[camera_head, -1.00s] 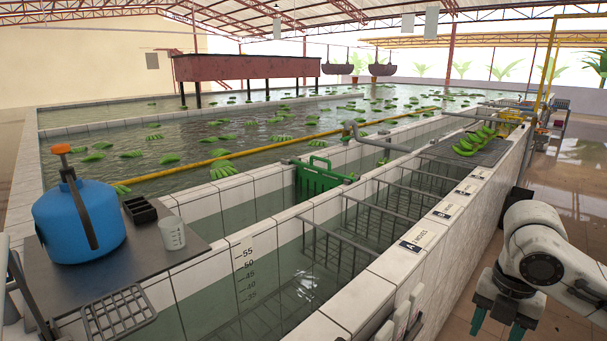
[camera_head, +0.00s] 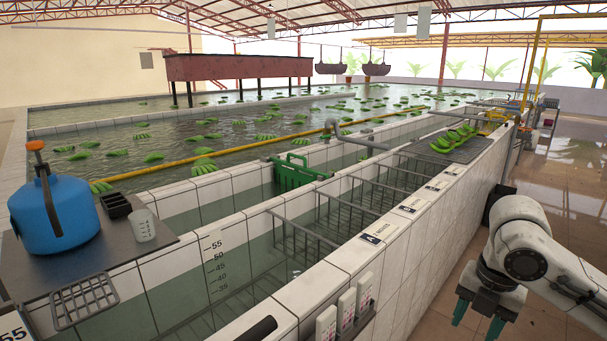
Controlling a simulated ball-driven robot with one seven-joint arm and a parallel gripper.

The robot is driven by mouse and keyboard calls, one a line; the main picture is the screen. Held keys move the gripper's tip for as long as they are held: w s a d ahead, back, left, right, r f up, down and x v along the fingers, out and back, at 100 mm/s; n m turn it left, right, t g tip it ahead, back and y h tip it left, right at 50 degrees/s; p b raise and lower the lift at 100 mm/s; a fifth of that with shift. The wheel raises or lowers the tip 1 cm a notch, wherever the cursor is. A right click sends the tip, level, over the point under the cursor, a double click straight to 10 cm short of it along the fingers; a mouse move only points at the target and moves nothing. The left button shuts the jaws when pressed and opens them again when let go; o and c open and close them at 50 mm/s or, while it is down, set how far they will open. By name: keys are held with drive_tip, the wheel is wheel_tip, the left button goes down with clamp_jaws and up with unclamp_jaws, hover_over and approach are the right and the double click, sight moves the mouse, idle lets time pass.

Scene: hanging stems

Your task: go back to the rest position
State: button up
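My gripper (camera_head: 476,317) hangs at the lower right, outside the tiled tank wall. Its two green fingers point down and stand apart, with nothing seen between them. My white arm (camera_head: 530,250) reaches in from the right edge. The gripper is over the brown floor, clear of the wall.
The tiled tank wall (camera_head: 400,215) runs just left of my arm. Green bananas (camera_head: 455,138) lie on a rack at its far end. A blue jug (camera_head: 55,215), a black tray (camera_head: 115,205) and a measuring cup (camera_head: 143,225) stand on a left shelf. The right floor (camera_head: 570,190) is open.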

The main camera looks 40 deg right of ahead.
drive_tip(key=w+a+r+m+t+y, duration=0.25)
drive_tip(key=w+a+m+t, duration=0.45)
drive_tip(key=w+a, duration=1.2)
drive_tip(key=s+a+f+m+g, duration=0.1)
drive_tip(key=s+a+f+m, duration=0.25)
drive_tip(key=f, duration=0.55)
drive_tip(key=s+a+f+m+g, duration=0.25)
drive_tip(key=a+f+m, duration=0.25)
drive_tip(key=f, duration=0.4)
drive_tip(key=s+d+f+m+g+h, duration=0.1)
drive_tip(key=s+f, duration=0.3)
drive_tip(key=s, duration=0.4)
drive_tip(key=s+d+f+m+g+h, duration=0.1)
drive_tip(key=s+f, duration=0.3)
drive_tip(key=s, duration=0.4)
drive_tip(key=shift+s+d+f+m+g, duration=0.2)
drive_tip(key=shift+d+m+g, duration=0.35)
drive_tip(key=shift+m, duration=0.3)
drive_tip(key=shift+w+h, duration=0.1)
drive_tip(key=shift+h, duration=0.15)
